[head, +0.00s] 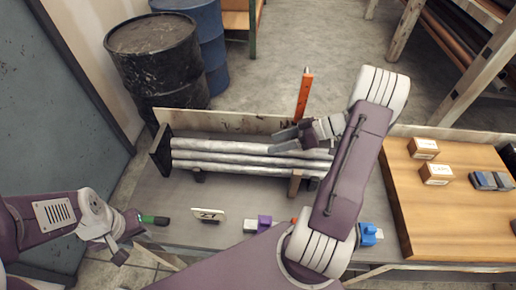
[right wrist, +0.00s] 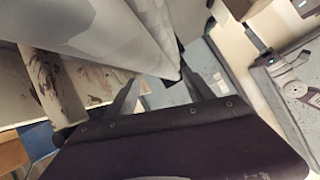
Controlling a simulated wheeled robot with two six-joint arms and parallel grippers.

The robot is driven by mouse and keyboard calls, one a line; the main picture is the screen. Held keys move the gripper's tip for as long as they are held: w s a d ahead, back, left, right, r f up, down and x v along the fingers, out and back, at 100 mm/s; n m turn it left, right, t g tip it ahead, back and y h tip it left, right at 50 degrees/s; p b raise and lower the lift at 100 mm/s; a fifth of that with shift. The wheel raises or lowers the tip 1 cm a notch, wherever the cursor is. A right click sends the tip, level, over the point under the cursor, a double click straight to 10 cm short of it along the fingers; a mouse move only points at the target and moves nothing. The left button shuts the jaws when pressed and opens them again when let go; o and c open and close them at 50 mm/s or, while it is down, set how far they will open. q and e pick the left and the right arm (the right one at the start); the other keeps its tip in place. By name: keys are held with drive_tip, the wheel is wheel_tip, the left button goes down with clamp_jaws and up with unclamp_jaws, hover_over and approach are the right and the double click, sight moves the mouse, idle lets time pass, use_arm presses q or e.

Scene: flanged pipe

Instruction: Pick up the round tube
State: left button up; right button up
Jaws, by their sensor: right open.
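Several long grey round tubes (head: 225,155) lie stacked in a wooden rack, running left to right. My right gripper (head: 272,140) is over the right part of the stack, open, its two fingers apart and pointing left. In the right wrist view the gripper (right wrist: 160,92) is open, with large grey tubes (right wrist: 110,30) close in front of the fingers; whether they touch cannot be told. My right arm hides the right ends of the tubes. My left gripper (head: 130,238) is low at the left, its fingers apart, beside a green-handled tool (head: 154,220).
An orange post (head: 304,95) stands behind the rack. Small boxes (head: 436,174) are on the wooden board (head: 415,215). Drums (head: 155,60) stand at the back left.

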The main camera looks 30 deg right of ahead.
sight(264, 147)
drive_tip(key=x, duration=0.5)
drive_tip(key=shift+a+r+p, duration=0.15)
drive_tip(key=shift+r+p, duration=0.05)
drive_tip(key=shift+p, duration=0.2)
drive_tip(key=shift+s+f, duration=0.1)
clamp_jaws()
drive_tip(key=shift+s, duration=0.1)
drive_tip(key=shift+a+f, duration=0.1)
idle(0.6)
